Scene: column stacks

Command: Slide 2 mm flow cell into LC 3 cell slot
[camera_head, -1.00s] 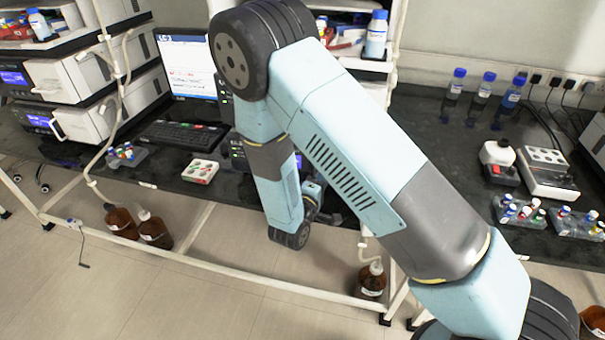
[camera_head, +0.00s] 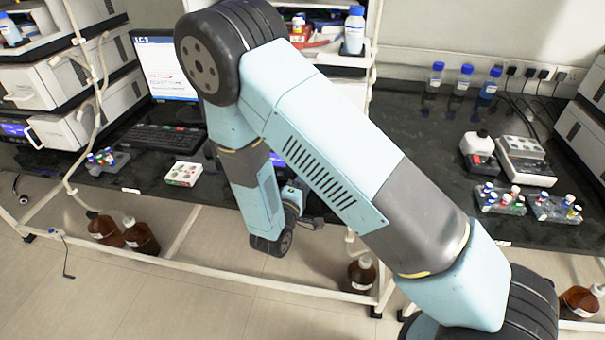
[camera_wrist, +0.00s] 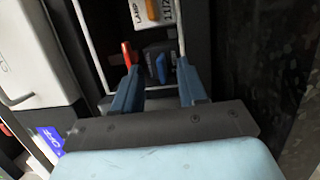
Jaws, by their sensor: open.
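In the wrist view my gripper (camera_wrist: 158,68) is open, its two blue fingers pointing into a dark recess with white edges. A blue piece (camera_wrist: 161,68) shows between the fingers, and a red piece (camera_wrist: 127,54) is by the left fingertip. An orange piece (camera_wrist: 153,10) lies farther in, beside a white label (camera_wrist: 168,12) reading "LAMP". I cannot tell which piece, if any, is the 2 mm flow cell, nor make out the LC 3 cell slot.
A pale instrument housing (camera_wrist: 33,55) stands close left of my gripper. The head view shows stacked instruments (camera_head: 80,65), a monitor (camera_head: 165,65), a keyboard (camera_head: 160,138), a white box (camera_head: 184,173), several blue-capped bottles (camera_head: 462,80) and vial racks (camera_head: 500,200). Brown bottles (camera_head: 142,238) stand below the bench.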

